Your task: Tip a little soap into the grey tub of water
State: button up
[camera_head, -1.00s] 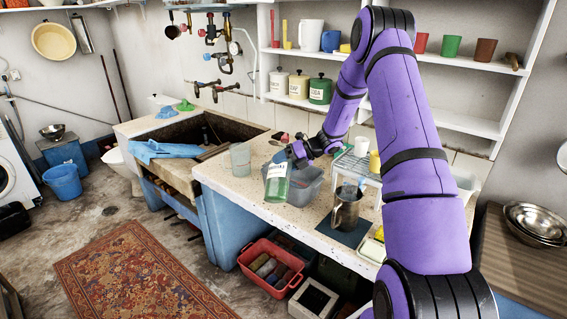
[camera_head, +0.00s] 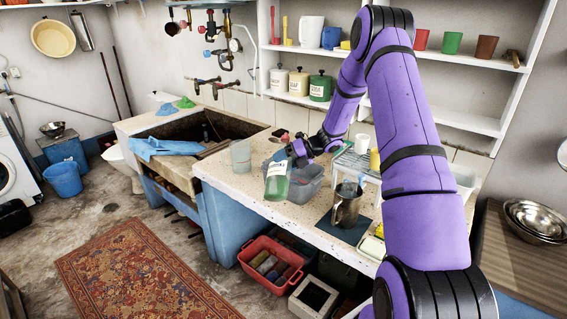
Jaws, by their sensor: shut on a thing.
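My gripper (camera_head: 297,153) is shut on a green soap bottle (camera_head: 277,187) with a white label. The bottle is close to upright, with a slight lean, at the left side of the grey tub (camera_head: 312,186). It covers part of the tub's left end. I cannot tell whether the bottle is over the tub's rim or just in front of it. The tub stands on the speckled counter. The water inside is hard to make out, and no stream of soap shows.
A clear tumbler (camera_head: 240,156) stands left of the tub. A metal jug (camera_head: 346,205) on a dark mat (camera_head: 343,229) stands to the right in front, near a small white rack (camera_head: 358,163). The stone sink (camera_head: 205,130) with a blue cloth (camera_head: 163,147) lies further left.

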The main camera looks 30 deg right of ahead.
jog(key=shift+f, duration=0.1)
jog(key=shift+s+a+f+m, duration=0.15)
jog(key=shift+f+m, duration=0.15)
jog(key=shift+f, duration=0.25)
dwell(0.7)
jog(key=shift+s+a+f+m+g+y, duration=0.15)
jog(key=shift+f+m+g+y, duration=0.15)
jog(key=shift+f+g+y, duration=0.15)
jog(key=shift+f, duration=0.2)
dwell(0.6)
jog(key=shift+f+m+y, duration=0.25)
jog(key=shift+f+m, duration=0.15)
jog(key=shift+f, duration=0.2)
dwell(0.6)
jog(key=shift+s+f+m+g+y, duration=0.1)
jog(key=shift+f+m+g+y, duration=0.25)
jog(key=shift+f, duration=0.1)
